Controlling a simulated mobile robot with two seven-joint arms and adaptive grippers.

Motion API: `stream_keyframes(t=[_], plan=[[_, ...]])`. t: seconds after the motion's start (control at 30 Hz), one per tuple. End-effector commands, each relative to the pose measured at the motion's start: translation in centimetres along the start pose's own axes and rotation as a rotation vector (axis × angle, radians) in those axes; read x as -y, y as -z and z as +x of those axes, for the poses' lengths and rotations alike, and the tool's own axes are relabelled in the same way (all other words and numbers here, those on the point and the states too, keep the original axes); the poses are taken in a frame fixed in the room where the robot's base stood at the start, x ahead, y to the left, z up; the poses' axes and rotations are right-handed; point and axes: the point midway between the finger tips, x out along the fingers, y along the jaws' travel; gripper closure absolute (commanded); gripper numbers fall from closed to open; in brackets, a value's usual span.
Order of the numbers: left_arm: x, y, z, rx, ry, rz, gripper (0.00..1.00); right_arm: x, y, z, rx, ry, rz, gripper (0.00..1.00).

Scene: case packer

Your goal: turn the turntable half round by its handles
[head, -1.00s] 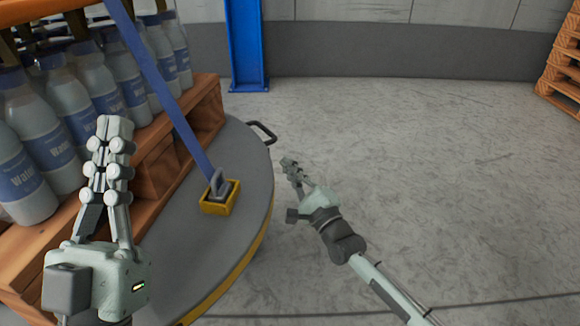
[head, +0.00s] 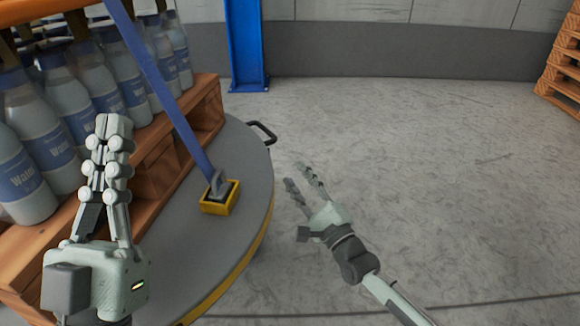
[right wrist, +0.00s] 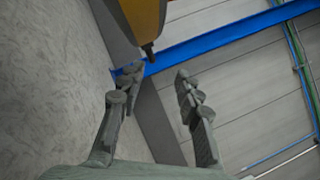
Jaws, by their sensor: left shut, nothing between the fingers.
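The turntable (head: 252,181) is a grey round disc with a yellow rim at the left of the head view. One black handle (head: 262,132) sticks out from its far right edge; no other handle is in view. My left gripper (head: 115,122) is shut and empty, in front of the pallet and bottles in the picture. My right gripper (head: 302,176) is open and empty over the floor, right of the disc and nearer than the handle, apart from both. Its open fingers also show in the right wrist view (right wrist: 158,75).
A wooden pallet (head: 207,107) with several water bottles (head: 50,125) stands on the turntable. A blue strap (head: 165,90) runs down to a yellow anchor block (head: 220,197) on the disc. A blue post (head: 246,45) stands behind.

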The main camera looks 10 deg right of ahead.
Motion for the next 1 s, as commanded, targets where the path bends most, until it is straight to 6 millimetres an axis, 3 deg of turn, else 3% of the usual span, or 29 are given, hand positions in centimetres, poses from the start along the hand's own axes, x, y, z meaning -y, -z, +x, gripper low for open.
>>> stream_keyframes(t=[0.1, 0.3, 0.5, 0.77, 1.0], plan=[[0.0, -0.1, 0.0, 0.002, 0.0, 0.001, 1.0, -0.1, 0.0, -2.9, -0.001, -0.004, -0.001, 0.66], [0.0, -0.1, -0.1, 0.003, -0.001, 0.001, 1.0, 0.0, 0.0, -6.3, 0.0, -0.001, -0.002, 0.66], [0.0, -0.1, -0.1, 0.004, -0.001, 0.001, 1.0, 0.1, 0.0, -7.6, 0.0, 0.001, -0.002, 0.66], [0.0, -0.1, -0.1, 0.004, -0.001, 0.001, 1.0, 0.1, 0.0, -7.7, 0.0, 0.001, -0.001, 0.66], [0.0, -0.2, -0.1, 0.005, -0.001, 0.001, 1.0, 0.0, 0.0, -7.7, 0.0, 0.001, -0.001, 0.96]])
